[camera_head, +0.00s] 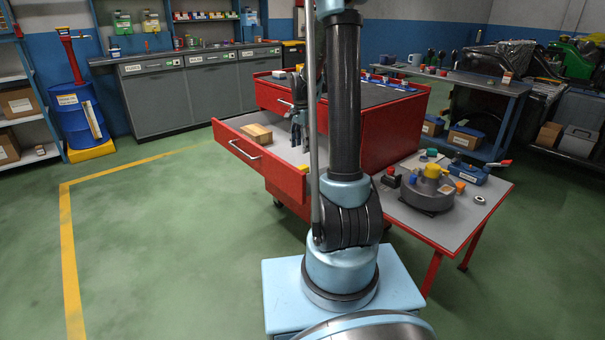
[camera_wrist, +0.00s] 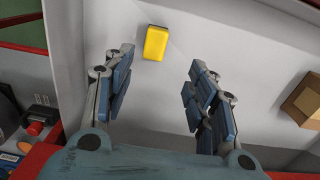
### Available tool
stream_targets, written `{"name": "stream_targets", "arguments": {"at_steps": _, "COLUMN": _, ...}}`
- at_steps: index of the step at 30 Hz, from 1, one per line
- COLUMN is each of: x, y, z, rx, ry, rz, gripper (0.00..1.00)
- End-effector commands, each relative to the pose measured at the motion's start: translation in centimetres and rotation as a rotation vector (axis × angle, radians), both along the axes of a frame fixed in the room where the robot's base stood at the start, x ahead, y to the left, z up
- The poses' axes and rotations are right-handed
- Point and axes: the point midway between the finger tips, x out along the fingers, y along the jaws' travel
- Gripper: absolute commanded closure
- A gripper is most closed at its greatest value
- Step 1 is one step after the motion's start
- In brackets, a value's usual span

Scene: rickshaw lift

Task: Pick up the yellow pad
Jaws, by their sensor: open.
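The yellow pad (camera_wrist: 156,43) is a small rounded block lying on the pale floor of the open red drawer, near one of its walls. My gripper (camera_wrist: 160,72) is open and empty above the drawer. Its blue-padded fingers are spread, and the pad shows between and a little beyond the fingertips in the wrist view.
A cardboard-coloured block (camera_head: 257,133) lies in the drawer, also at the right in the wrist view (camera_wrist: 304,99). Another drawer (camera_head: 277,98) is partly open above. A red side table (camera_head: 408,212) holds a round grey fixture (camera_head: 426,191) and small parts. Floor on the left is clear.

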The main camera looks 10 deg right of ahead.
Motion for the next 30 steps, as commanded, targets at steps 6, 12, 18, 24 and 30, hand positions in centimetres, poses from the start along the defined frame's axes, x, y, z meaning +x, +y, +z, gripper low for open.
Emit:
{"name": "stream_targets", "arguments": {"at_steps": 6, "x": 0.0, "y": 0.0, "z": -3.6, "rx": 0.0, "ry": 0.0, "rz": 0.0, "gripper": 0.48}}
{"name": "stream_targets", "arguments": {"at_steps": 12, "x": 0.0, "y": 0.0, "z": -5.6, "rx": 0.0, "ry": 0.0, "rz": 0.0, "gripper": 0.48}}
{"name": "stream_targets", "arguments": {"at_steps": 18, "x": -0.1, "y": -0.1, "z": -6.4, "rx": 0.0, "ry": 0.0, "rz": 0.0, "gripper": 0.48}}
{"name": "stream_targets", "arguments": {"at_steps": 24, "x": -0.7, "y": -0.2, "z": -8.7, "rx": 0.0, "ry": 0.0, "rz": 0.0, "gripper": 0.48}}
{"name": "stream_targets", "arguments": {"at_steps": 30, "x": -0.8, "y": -0.2, "z": -10.7, "rx": 0.0, "ry": 0.0, "rz": 0.0, "gripper": 0.48}}
